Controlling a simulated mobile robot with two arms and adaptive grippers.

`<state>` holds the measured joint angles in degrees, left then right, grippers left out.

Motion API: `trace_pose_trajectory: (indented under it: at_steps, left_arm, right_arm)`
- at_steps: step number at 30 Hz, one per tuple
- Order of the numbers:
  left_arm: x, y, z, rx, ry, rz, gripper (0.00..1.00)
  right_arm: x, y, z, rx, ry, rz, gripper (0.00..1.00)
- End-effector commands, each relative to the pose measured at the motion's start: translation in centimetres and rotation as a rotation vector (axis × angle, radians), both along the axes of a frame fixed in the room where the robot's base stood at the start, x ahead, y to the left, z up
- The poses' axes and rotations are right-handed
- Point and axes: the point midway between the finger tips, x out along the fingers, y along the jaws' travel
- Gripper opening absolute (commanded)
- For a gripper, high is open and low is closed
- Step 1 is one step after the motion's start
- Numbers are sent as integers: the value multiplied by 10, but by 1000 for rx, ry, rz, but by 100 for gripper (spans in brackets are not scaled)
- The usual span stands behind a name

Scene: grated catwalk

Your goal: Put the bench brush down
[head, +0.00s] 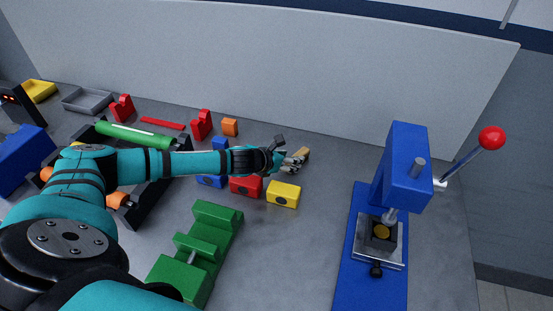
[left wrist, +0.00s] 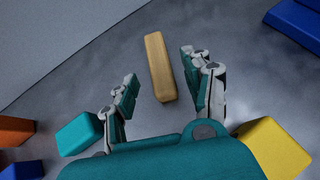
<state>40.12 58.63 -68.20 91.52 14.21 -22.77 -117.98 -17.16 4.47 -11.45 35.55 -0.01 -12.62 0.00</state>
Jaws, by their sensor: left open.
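The bench brush (left wrist: 159,67) shows as a tan wooden bar lying on the grey bench top. In the head view its tan end (head: 303,153) sticks out just past my left gripper (head: 292,160). In the left wrist view my left gripper (left wrist: 160,78) is open, its fingers spread on either side of the near part of the brush, with gaps visible. No bristles can be made out. My right gripper is in neither view.
A yellow block (head: 283,194) and a red block (head: 246,186) stand close to my left gripper. A blue press (head: 407,165) with a red-knobbed lever stands at right. A green fixture (head: 205,245) is nearer me. A pale panel (head: 300,75) backs the bench.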

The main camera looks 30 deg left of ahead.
Motion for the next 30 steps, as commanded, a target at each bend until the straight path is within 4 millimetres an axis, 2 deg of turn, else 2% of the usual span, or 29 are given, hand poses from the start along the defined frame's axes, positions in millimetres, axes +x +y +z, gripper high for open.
trace_pose_trajectory:
  at_steps: [6,12,18,30]
  left_arm:
    - [-41,10,27,4,0,0,50]
    - [-67,15,45,2,1,0,50]
    - [-77,16,53,1,0,-1,50]
    - [-77,16,53,0,0,0,50]
  right_arm:
    - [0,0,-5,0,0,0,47]
    - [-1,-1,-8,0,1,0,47]
    - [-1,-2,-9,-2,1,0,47]
    - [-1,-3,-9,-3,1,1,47]
